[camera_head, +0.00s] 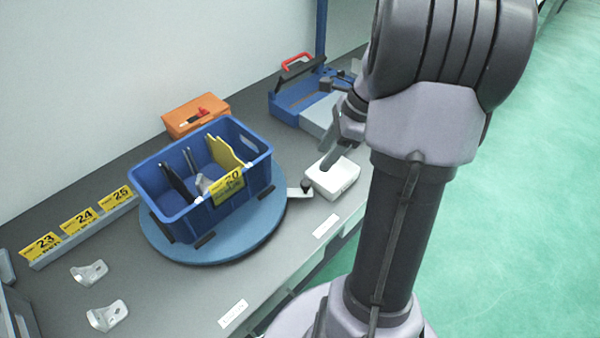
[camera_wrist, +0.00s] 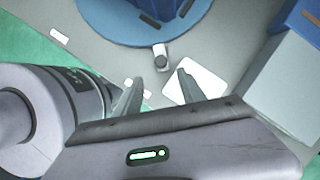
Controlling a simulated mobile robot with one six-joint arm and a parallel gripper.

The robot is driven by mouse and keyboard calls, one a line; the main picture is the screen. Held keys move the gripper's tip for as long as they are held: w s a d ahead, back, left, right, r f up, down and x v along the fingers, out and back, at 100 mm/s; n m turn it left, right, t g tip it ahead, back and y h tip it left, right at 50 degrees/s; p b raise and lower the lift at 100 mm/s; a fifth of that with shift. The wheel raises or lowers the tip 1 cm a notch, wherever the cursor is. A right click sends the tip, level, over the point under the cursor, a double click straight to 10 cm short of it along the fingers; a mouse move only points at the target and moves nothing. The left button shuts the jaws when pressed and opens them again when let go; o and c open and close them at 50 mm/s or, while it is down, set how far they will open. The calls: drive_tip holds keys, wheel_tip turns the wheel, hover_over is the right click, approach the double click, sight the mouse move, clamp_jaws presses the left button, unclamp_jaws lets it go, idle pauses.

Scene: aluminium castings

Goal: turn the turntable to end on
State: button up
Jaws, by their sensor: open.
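The round blue turntable (camera_head: 262,226) lies on the grey bench and carries a blue crate (camera_head: 196,217) with a yellow label. A light crank arm with a dark upright knob (camera_head: 307,186) sticks out from its right edge. In the wrist view the turntable (camera_wrist: 105,22) fills the top, and the knob (camera_wrist: 161,57) points toward the camera. My gripper (camera_wrist: 160,76) is open and empty, with its fingertips on either side of and just short of the knob in that picture. In the head view my gripper (camera_head: 333,158) is partly hidden by my arm.
A white box (camera_head: 335,180) sits close to the right of the knob, under my gripper. A blue tool tray (camera_head: 285,110) and an orange box (camera_head: 190,112) stand behind. Numbered yellow labels (camera_head: 82,222) and metal brackets (camera_head: 108,315) are at the left.

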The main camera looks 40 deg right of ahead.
sight(306, 182)
drive_tip(key=b+x, duration=0.4)
drive_tip(key=x, duration=0.7)
drive_tip(key=shift+f, duration=0.1)
clamp_jaws()
idle(0.8)
